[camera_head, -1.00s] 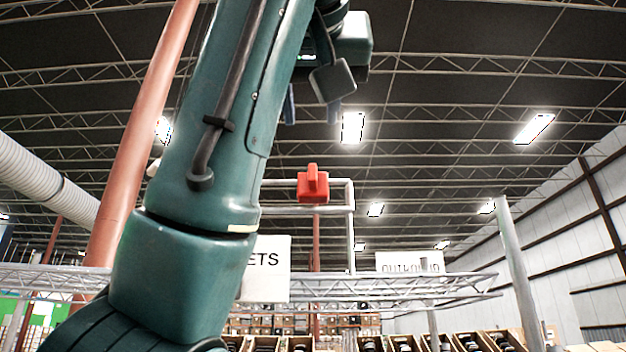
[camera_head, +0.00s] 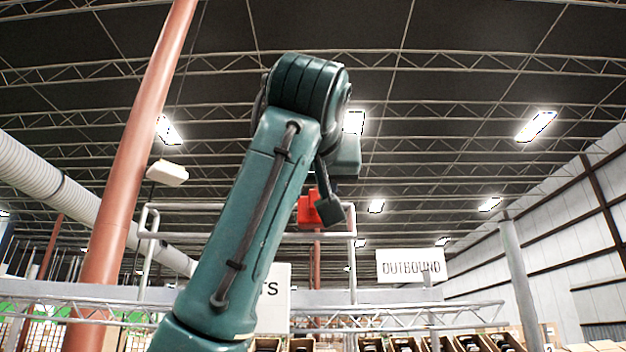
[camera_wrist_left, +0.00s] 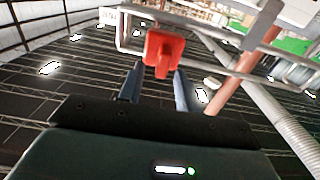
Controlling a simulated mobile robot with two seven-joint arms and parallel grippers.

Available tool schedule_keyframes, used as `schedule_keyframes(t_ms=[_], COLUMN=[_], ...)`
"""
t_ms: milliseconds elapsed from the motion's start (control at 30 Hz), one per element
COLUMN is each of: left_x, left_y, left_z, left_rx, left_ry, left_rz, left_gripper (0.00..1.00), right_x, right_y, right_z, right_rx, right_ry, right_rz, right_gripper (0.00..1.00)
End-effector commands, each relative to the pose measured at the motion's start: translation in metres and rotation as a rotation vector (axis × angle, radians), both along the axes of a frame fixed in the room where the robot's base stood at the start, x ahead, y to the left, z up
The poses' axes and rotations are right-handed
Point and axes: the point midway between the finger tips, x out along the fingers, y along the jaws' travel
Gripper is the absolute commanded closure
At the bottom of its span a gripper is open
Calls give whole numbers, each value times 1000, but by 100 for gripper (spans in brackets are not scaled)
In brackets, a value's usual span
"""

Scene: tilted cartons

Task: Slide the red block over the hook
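The red block (camera_head: 307,210) is in the middle of the head view, partly hidden behind my left wrist parts. It appears in front of a pale pipe frame. In the left wrist view the red block (camera_wrist_left: 164,50), with a raised ridge on its face, shows at and beyond the fingertips. I cannot make out a separate hook. My right gripper is not in view.
The pale pipe frame (camera_head: 200,206) spans behind the arm. A red-brown column (camera_head: 140,160) stands left, and a grey post (camera_head: 515,270) right. An OUTBOUND sign (camera_head: 411,265) hangs at right. Several tilted cartons (camera_head: 403,345) line the bottom. The space right of the arm looks clear.

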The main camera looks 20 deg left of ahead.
Motion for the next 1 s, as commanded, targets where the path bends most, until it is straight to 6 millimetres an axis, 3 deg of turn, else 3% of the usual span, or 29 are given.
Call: schedule_keyframes(t_ms=[200,600,1000], left_x=[0,0,0], left_y=[0,0,0], left_z=[0,0,0], left_rx=[0,0,0], left_ry=[0,0,-1], left_rz=[0,0,0], left_gripper=[66,99,100], right_x=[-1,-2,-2], right_y=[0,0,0], right_z=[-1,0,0], right_rx=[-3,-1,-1], right_ry=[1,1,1], right_rz=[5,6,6], right_gripper=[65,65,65])
